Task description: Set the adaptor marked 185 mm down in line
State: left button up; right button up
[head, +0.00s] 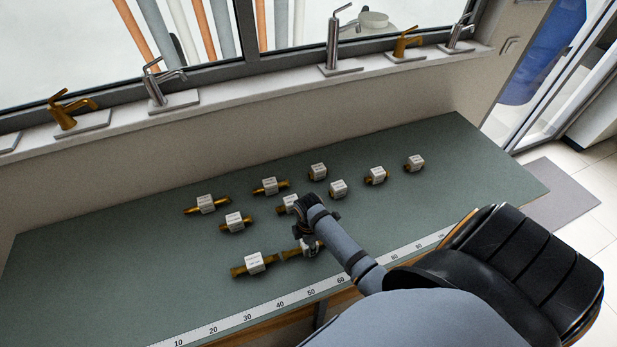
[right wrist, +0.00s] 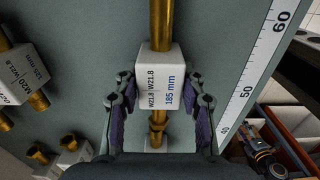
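The adaptor marked 185 mm (right wrist: 158,88) is a brass piece with a white block, also labelled W21.8. In the head view its block (head: 312,247) is partly hidden by my right arm. It lies on the green bench, in line and nearly end to end with another white-blocked adaptor (head: 254,263) to its left, alongside the ruler. My right gripper (right wrist: 161,90) is over it, one finger on each side of the block. The fingers stand apart, with small gaps to the block. In the head view the right gripper (head: 308,222) is seen from above. My left gripper is not in view.
A white ruler strip (head: 248,317) runs along the bench's front edge. Several other adaptors, such as one at the left (head: 206,204), lie in loose rows behind. The left and far right of the bench (head: 90,270) are clear. Taps stand on the windowsill.

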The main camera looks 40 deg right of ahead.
jog(key=o, duration=0.3)
jog(key=shift+o, duration=0.2)
notch_tip(320, 180, up, 12)
jog(key=b, duration=0.2)
jog(key=shift+r, duration=0.15)
dwell(0.4)
